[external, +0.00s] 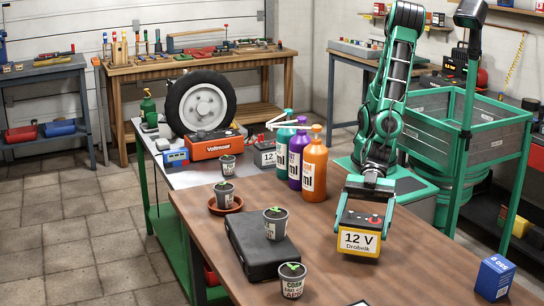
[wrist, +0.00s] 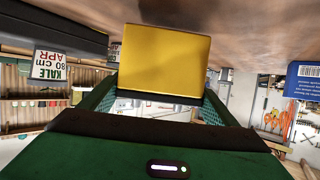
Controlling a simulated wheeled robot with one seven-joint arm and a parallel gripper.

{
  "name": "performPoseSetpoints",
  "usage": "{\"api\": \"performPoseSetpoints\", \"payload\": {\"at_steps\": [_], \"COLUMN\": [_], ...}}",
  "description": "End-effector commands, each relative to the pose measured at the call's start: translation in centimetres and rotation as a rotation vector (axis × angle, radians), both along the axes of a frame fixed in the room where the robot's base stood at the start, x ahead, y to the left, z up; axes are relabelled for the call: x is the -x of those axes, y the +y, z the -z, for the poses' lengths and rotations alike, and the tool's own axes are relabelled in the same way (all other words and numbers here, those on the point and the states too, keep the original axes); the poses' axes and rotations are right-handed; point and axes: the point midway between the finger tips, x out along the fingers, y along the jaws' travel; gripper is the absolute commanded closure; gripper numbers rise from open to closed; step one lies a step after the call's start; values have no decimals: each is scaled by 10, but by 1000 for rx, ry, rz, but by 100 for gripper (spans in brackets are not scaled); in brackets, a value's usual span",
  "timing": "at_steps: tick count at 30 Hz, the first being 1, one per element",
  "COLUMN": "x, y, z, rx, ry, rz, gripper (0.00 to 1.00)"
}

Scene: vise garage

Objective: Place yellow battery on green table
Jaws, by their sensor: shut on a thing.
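The yellow battery (external: 358,242), black on top with a "12 V" label, is at the right part of the brown wooden table. My gripper (external: 365,205) is shut on it from above. I cannot tell whether its underside touches the wood. In the wrist view the yellow battery (wrist: 165,58) sits between the green fingers of my gripper (wrist: 160,100). The green table (external: 205,180), with a grey top and green legs, stands beyond the brown table at the left.
The green table holds a red charger (external: 215,146), a wheel (external: 201,103) and a grey battery (external: 264,154). The brown table (external: 330,225) holds several bottles, potted plants (external: 276,224), a black case (external: 258,247) and a blue box (external: 493,277). Some grey top is bare at the green table's near side.

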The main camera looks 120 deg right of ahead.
Motion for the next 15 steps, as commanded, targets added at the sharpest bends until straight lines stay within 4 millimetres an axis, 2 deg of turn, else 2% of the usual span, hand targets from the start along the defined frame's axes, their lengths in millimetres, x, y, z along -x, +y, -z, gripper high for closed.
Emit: {"api": "performPoseSetpoints", "payload": {"at_steps": [6,15], "x": [-1,-1], "y": [0,0], "z": [19,21], "rx": [-1,-4], "ry": [-3,-3], "rz": [1,1], "gripper": [75,75]}}
